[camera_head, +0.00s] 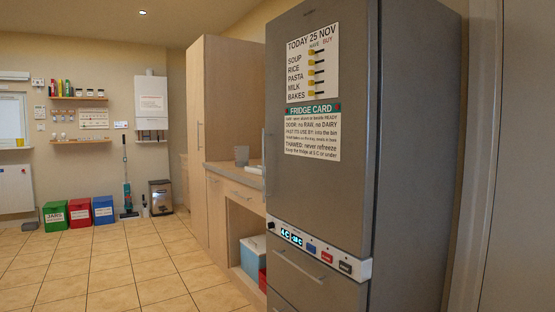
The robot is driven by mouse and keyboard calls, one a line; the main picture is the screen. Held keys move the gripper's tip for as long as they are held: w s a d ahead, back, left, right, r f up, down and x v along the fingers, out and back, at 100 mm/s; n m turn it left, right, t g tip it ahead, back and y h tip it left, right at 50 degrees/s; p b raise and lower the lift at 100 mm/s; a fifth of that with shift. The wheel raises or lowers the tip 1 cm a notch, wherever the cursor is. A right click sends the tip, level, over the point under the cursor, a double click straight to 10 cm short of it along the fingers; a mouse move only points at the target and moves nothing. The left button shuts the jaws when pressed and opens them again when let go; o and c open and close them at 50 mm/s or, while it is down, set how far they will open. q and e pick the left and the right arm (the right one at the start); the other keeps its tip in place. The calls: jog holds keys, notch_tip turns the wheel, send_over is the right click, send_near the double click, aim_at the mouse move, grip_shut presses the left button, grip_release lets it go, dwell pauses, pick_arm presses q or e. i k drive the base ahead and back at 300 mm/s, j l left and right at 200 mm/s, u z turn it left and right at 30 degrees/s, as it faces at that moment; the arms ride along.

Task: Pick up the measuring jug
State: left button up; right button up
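A small grey cup-like or jug-like vessel (241,155) stands upright on the worktop (222,168), in the recess between the tall cabinet and the fridge. It is too small in the head view to tell whether it is the measuring jug; I see no handle or markings. A pale flat item lies just right of it, partly hidden by the fridge. Neither of my grippers is in view.
The grey fridge (325,200) stands close on the right and hides part of the worktop. A tall wooden cabinet (208,130) is beyond. A blue-and-white cool box (253,258) sits under the worktop. The tiled floor (110,270) on the left is clear.

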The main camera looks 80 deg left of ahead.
aim_at(241, 151)
jog(key=u, duration=3.45)
jog(key=i+u, duration=0.35)
jog(key=i, duration=4.2)
jog(key=i+z, duration=0.2)
jog(key=i, duration=0.2)
jog(key=i+j+z, duration=0.2)
jog(key=i, duration=0.25)
jog(key=i+j+z, duration=0.25)
jog(key=i, duration=0.15)
jog(key=l+z, duration=0.1)
jog(key=z, duration=1.7)
